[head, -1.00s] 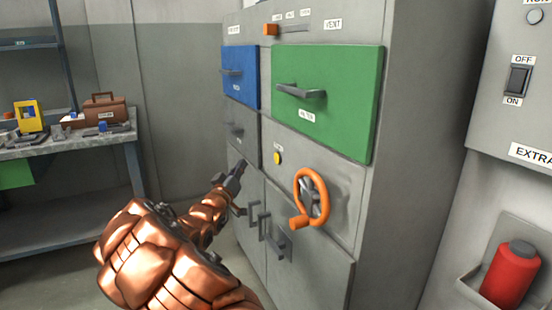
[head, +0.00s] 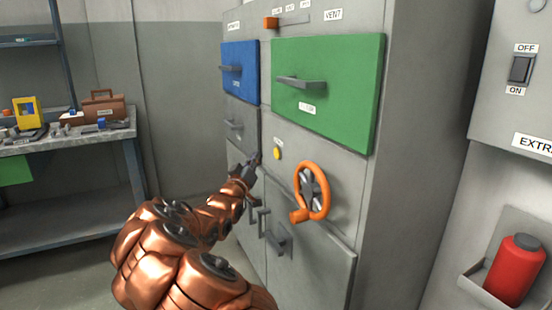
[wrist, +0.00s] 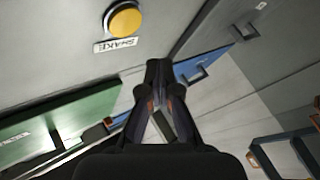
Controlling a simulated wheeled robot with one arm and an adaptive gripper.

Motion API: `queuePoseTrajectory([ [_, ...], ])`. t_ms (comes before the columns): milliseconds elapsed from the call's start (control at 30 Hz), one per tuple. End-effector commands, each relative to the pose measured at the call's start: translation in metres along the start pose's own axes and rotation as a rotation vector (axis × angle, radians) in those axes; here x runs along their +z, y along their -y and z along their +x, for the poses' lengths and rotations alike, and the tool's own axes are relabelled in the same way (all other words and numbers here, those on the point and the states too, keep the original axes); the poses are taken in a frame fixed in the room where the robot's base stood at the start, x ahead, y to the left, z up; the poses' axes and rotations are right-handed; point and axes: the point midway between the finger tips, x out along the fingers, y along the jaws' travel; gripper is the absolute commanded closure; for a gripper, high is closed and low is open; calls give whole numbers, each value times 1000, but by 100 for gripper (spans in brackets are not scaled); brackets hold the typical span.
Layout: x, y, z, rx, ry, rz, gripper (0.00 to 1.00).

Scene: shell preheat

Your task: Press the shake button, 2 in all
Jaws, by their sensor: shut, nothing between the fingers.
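The shake button (head: 278,153) is a small round yellow button on the grey cabinet front, below the green drawer and up-left of the orange wheel. In the wrist view the yellow button (wrist: 125,19) is at the top, with its "SHAKE" label (wrist: 116,45) beside it. My gripper (head: 254,157) is shut and empty, just left of the button in the head view. In the wrist view my gripper's fingertips (wrist: 158,66) are together, below and right of the button. They look apart from the button; the exact gap to the panel cannot be told.
The orange handwheel (head: 312,191) sticks out right of the button. The green drawer (head: 328,93) and blue drawer (head: 239,72) have protruding handles. Cabinet door handles (head: 278,240) are below. A workbench (head: 60,138) stands at the left, and a red bottle (head: 514,270) at the right.

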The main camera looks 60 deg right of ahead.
Motion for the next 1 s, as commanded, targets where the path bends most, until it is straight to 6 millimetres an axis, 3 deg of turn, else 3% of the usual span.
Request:
queuePoseTrajectory([
  [400,17,-18,24,1,2,-1,100],
  [1000,19,-19,25,0,1,-2,100],
])
